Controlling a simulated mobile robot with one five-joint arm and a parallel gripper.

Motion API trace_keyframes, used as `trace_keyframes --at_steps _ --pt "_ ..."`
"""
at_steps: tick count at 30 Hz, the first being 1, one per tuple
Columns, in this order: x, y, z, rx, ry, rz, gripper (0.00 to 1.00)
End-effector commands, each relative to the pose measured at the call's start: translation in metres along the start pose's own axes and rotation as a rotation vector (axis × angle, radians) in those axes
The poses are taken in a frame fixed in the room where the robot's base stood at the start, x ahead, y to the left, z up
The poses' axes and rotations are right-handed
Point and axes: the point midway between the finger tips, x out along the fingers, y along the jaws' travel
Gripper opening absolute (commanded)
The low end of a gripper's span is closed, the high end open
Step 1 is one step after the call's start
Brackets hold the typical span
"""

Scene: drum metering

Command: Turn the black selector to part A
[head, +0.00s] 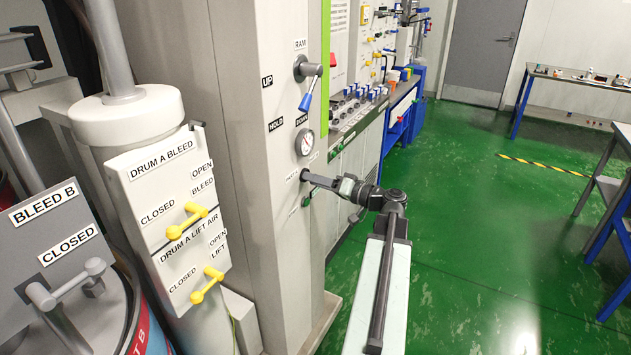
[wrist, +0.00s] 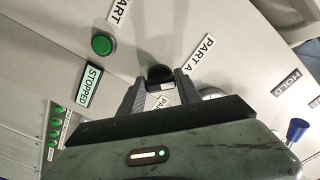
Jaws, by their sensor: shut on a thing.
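The black selector (wrist: 158,72) sits on the light grey panel in the wrist view, between the two fingers of my gripper (wrist: 159,82). My gripper is shut on it. I cannot tell which label the selector points to. In the head view my gripper (head: 312,180) reaches the column's face below the gauge, and the selector is mostly hidden behind it.
A green button (wrist: 102,43) and a "STOPPED" label (wrist: 89,86) are left of my gripper. Above it in the head view are a round gauge (head: 305,143) and the blue-tipped RAM lever (head: 307,84). Yellow valve handles (head: 187,219) stand left. Green floor (head: 480,230) is open at right.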

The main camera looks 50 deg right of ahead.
Motion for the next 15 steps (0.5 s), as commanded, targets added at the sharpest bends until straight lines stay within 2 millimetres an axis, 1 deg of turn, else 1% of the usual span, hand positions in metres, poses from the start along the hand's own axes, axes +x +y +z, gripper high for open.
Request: trace_keyframes --at_steps 11,12,13,14,15 --pt "-0.0003 0.0006 0.0015 -0.006 -0.005 0.002 0.0" --pt "-0.0003 0.0006 0.0015 -0.006 -0.005 0.002 0.48" --pt "-0.0003 0.0005 0.0014 -0.005 -0.004 0.002 0.57" --pt "-0.0003 0.0005 0.0014 -0.005 -0.004 0.002 0.62" --pt "-0.0003 0.0005 0.0012 -0.005 -0.004 0.001 0.62"
